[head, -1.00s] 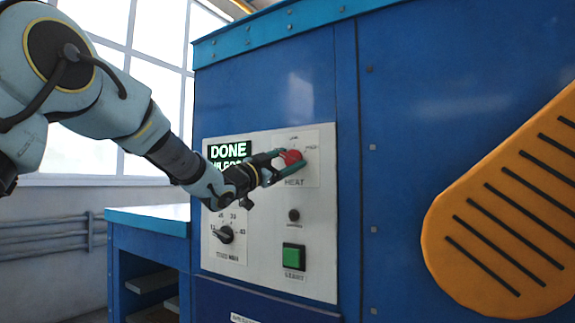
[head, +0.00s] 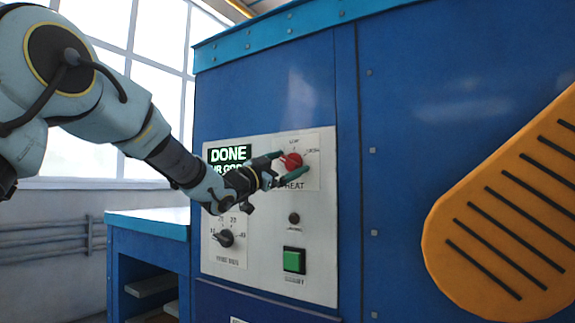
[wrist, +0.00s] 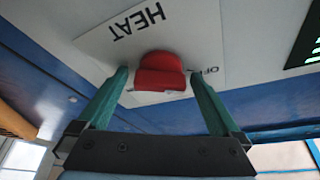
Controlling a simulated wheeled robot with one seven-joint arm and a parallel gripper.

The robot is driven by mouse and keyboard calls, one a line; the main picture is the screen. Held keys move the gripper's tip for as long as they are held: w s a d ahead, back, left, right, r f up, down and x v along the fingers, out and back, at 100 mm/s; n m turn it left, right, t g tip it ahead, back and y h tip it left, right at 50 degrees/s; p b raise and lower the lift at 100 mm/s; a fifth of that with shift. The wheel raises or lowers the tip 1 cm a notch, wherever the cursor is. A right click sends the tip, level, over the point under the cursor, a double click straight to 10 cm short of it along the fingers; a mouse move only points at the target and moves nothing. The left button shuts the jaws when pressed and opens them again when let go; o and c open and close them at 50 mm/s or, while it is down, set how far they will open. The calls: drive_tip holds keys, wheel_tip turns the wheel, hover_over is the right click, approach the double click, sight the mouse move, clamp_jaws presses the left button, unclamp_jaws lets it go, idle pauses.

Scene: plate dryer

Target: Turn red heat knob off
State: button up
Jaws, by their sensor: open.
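The red heat knob (head: 291,161) sits on the white HEAT plate of the control panel (head: 262,205), on the front of the blue machine. In the wrist view the red knob (wrist: 160,72) shows upside down, with the word HEAT above it and OFF to its right. My gripper (head: 289,166) is open at the knob, one green finger above it and one below. In the wrist view the fingers of my gripper (wrist: 160,84) stand either side of the knob, with gaps between. Which label the knob points to is hard to tell.
A DONE display (head: 230,153) is left of the knob, partly behind my gripper. A black timer knob (head: 225,238), a small dark button (head: 294,218) and a green start button (head: 294,260) lie below. An orange slotted panel (head: 500,210) is at right.

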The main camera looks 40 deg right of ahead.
drive_tip(key=b+v, duration=0.2)
drive_tip(key=v, duration=0.8)
drive_tip(key=shift+a+b, duration=0.3)
drive_tip(key=shift+a, duration=0.1)
drive_tip(key=shift+f, duration=0.15)
drive_tip(key=w+a+f+n+t+y, duration=0.75)
drive_tip(key=w+a+f, duration=0.25)
drive_tip(key=w+f, duration=0.25)
drive_tip(key=w+a+f+n+t+y, duration=0.15)
drive_tip(key=a+f+n+y, duration=0.25)
drive_tip(key=a+f, duration=0.4)
drive_tip(key=w+a+f+n+y, duration=0.2)
drive_tip(key=a+f+n+y, duration=0.3)
drive_tip(key=a, duration=0.6)
drive_tip(key=s+a+f+n+g+y, duration=0.3)
drive_tip(key=s+a+f+g, duration=0.1)
drive_tip(key=s+a+f, duration=0.5)
drive_tip(key=s+a+f+n+g+y, duration=0.2)
drive_tip(key=s+a+f+n+g, duration=0.15)
drive_tip(key=s+a+f, duration=0.5)
wheel_tip(320, 180, up, 15)
drive_tip(key=a+g+p, duration=0.1)
drive_tip(key=a+p, duration=0.1)
drive_tip(key=p, duration=1.1)
drive_tip(key=shift+s+a+m, duration=0.3)
drive_tip(key=shift+s, duration=0.05)
